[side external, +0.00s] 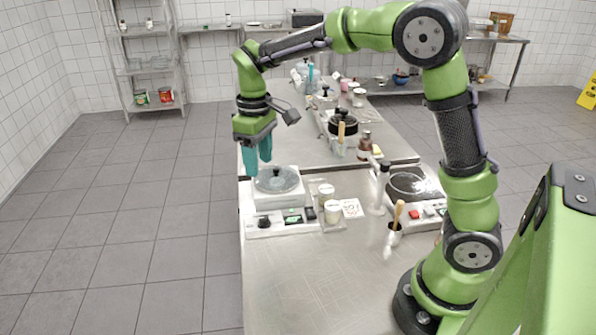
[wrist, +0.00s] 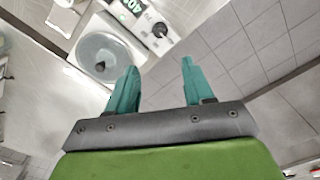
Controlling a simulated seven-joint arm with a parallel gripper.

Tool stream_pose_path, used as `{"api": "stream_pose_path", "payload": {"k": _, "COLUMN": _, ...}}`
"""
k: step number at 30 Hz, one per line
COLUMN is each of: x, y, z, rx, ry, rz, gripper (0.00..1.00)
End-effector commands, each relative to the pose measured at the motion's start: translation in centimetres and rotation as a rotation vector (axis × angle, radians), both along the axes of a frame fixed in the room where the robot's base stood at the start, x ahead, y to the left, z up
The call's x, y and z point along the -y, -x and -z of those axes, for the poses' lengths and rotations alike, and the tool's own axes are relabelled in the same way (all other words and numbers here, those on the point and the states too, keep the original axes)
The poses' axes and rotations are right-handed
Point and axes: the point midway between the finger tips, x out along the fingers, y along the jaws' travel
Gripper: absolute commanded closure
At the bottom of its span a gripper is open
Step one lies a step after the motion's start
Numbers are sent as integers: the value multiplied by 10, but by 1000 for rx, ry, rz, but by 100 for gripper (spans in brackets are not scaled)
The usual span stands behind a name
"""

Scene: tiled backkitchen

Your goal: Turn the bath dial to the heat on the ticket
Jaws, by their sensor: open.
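The bath (side external: 262,200) is a white box with a round clear lid and black knob, near the table's left edge. Its black dial (side external: 264,223) sits on the front panel, left of a lit green display (side external: 293,218). In the wrist view the dial (wrist: 160,30) and the green display (wrist: 131,6) are at the top, with the lid (wrist: 103,58) below left. A white ticket (side external: 351,208) with dark print lies right of the bath; I cannot read it surely. My gripper (side external: 258,158) is open and empty, above the bath's back left, apart from the dial; its teal fingers show in the wrist view (wrist: 158,68).
Two lidded jars (side external: 332,210) stand right of the bath. The front of the steel table (side external: 310,280) is clear.

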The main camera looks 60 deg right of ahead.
Motion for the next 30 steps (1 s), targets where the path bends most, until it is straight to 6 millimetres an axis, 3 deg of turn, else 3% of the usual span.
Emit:
{"api": "stream_pose_path", "payload": {"k": 18, "x": 0, "y": 1, "z": 127, "rx": -4, "ry": 1, "rz": 4, "gripper": 48}}
{"api": "stream_pose_path", "payload": {"k": 24, "x": 0, "y": 1, "z": 151, "rx": -1, "ry": -1, "rz": 5, "gripper": 48}}
{"api": "stream_pose_path", "payload": {"k": 30, "x": 0, "y": 1, "z": 158, "rx": 1, "ry": 0, "rz": 4, "gripper": 48}}
